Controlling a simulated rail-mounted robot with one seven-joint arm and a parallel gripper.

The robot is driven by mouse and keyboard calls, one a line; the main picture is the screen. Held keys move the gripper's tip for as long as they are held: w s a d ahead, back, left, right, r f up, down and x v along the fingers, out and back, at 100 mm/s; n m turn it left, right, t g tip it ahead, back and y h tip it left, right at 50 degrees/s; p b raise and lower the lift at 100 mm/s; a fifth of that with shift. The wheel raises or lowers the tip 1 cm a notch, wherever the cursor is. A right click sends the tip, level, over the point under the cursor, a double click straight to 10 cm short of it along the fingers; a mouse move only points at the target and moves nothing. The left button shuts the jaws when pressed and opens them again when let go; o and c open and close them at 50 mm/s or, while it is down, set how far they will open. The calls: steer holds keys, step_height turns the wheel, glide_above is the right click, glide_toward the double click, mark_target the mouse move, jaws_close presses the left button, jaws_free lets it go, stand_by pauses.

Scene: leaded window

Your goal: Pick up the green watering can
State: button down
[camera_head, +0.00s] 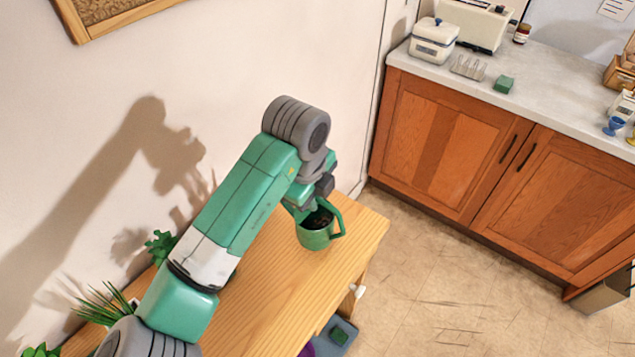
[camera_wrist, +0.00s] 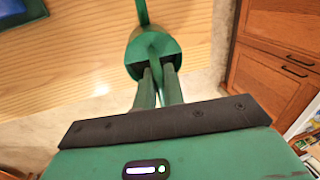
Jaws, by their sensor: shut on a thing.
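The green watering can (camera_head: 314,239) is at the right end of the wooden table (camera_head: 286,295), with its dark opening facing up. Whether it touches the tabletop cannot be told. My gripper (camera_head: 312,204) reaches down to it from above. In the wrist view the two green fingers of my gripper (camera_wrist: 158,88) are close together on the green watering can (camera_wrist: 150,52), whose far part is cut by the top edge. The exact place where the fingers grip is partly hidden.
Potted plants (camera_head: 105,305) stand at the table's left end, beside the wall. A counter (camera_head: 560,105) over wooden cabinets (camera_head: 450,145) is at the right, bearing a white box (camera_head: 433,40) and a green block (camera_head: 503,84). Open floor (camera_head: 440,270) lies between table and cabinets.

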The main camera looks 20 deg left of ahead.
steer(key=s+d+r+p, duration=0.1)
steer(key=s+d, duration=0.1)
steer(key=s, duration=0.9)
steer(key=shift+s, duration=0.25)
steer(key=shift+r, duration=0.1)
